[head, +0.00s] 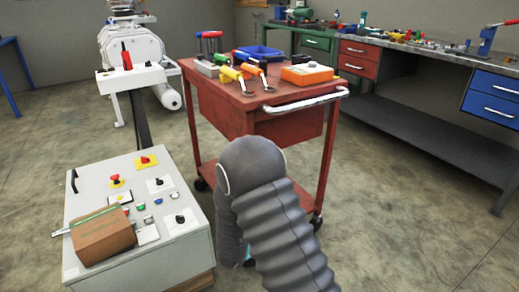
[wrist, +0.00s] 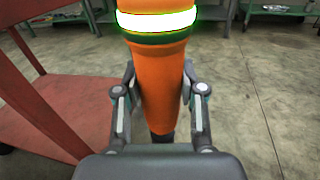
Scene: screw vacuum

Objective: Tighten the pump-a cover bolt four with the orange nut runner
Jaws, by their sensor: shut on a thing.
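In the wrist view my gripper (wrist: 160,85) is shut on the orange nut runner (wrist: 160,62), one finger on each side of its orange body. A bright white band edged in green rings the tool. Its top is cut off by the frame, and its dark lower end is partly hidden behind my gripper's body. In the head view my arm hides the gripper and the held tool. A whitish ribbed machine (head: 133,45) stands at the back left; I cannot tell whether it is pump-a. No cover bolt can be made out.
A red trolley (head: 238,118) holds yellow and orange-handled tools, a blue tray (head: 258,53) and an orange box (head: 306,73). A control cabinet (head: 85,195) with a cardboard box (head: 103,233) stands left. A workbench (head: 430,52) lines the back right. Open floor (head: 400,215) lies right.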

